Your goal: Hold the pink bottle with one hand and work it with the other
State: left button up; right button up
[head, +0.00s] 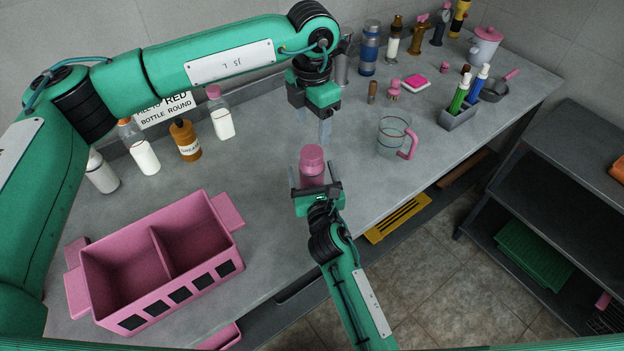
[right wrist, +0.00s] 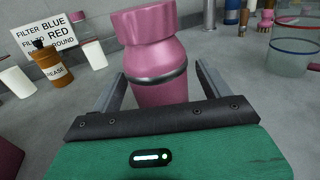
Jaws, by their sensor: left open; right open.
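The pink bottle (head: 312,160) stands upright on the grey counter near its front edge, with a wide pink cap on top. In the right wrist view the bottle (right wrist: 160,75) shows a dark band around its shoulder. My right gripper (head: 314,183) is open at the bottle from the front, one finger on each side, with gaps to the bottle visible in the right wrist view. My left gripper (head: 312,124) is open and empty, pointing down above and just behind the bottle, apart from the cap. The bottle's lower part is hidden by the right gripper.
A pink two-part crate (head: 205,200) stands at the front left. White and brown bottles (head: 185,141) and a sign (head: 166,108) line the back wall. A glass jug (head: 393,136) with a pink handle stands right of the bottle. A grey marker holder (head: 458,118) is farther right.

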jog(key=shift+w+a, duration=0.25)
jog(key=shift+w, duration=0.8)
